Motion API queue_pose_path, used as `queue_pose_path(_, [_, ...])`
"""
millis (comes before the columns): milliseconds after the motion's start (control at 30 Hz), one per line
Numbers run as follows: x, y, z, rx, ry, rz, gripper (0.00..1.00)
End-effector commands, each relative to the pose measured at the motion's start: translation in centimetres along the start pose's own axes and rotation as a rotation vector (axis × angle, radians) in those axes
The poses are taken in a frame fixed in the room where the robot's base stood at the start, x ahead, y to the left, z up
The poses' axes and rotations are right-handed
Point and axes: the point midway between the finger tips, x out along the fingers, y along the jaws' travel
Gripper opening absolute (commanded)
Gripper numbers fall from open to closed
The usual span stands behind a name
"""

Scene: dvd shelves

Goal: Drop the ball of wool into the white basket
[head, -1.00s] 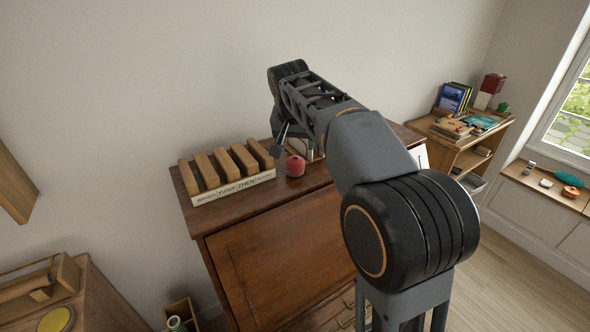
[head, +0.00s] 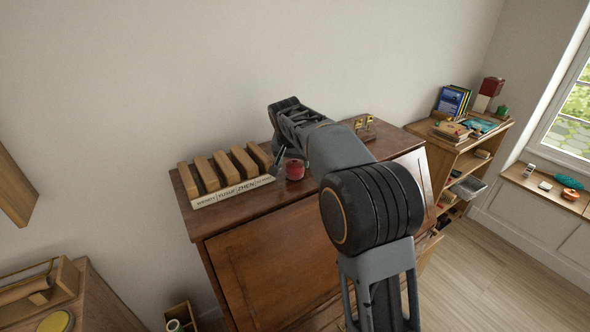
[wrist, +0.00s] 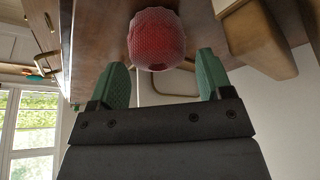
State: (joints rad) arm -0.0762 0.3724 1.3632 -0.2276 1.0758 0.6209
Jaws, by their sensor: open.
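The ball of wool (head: 294,170) is red and rests on top of the brown wooden cabinet (head: 270,240), near its front edge. In the wrist view the ball (wrist: 156,38) is just beyond and between my green fingertips. My gripper (wrist: 163,72) is open, with a finger on each side and nothing held. In the head view my gripper (head: 281,155) is low beside the ball, partly hidden by my arm. A pale bin (head: 468,187) is on the lower shelf at the right; I cannot tell whether it is the white basket.
A rack of wooden blocks with name labels (head: 232,191) stands left of the ball, close to my gripper. A small wooden stand (head: 364,127) is at the cabinet's back right. A shelf with books (head: 455,100) is at the right, with open floor in front.

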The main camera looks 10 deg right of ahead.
Motion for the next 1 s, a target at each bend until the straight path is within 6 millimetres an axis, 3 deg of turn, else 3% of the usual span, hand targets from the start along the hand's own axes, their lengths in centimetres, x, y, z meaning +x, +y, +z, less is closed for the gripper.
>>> queue_pose_path(300, [3.9,0.2,0.0,0.001,-0.002,0.001,0.73])
queue_pose_path(633, [4.4,0.2,0.1,0.0,-0.001,0.001,0.73])
queue_pose_path(1000, [4.4,0.2,0.1,0.0,0.0,0.0,0.37])
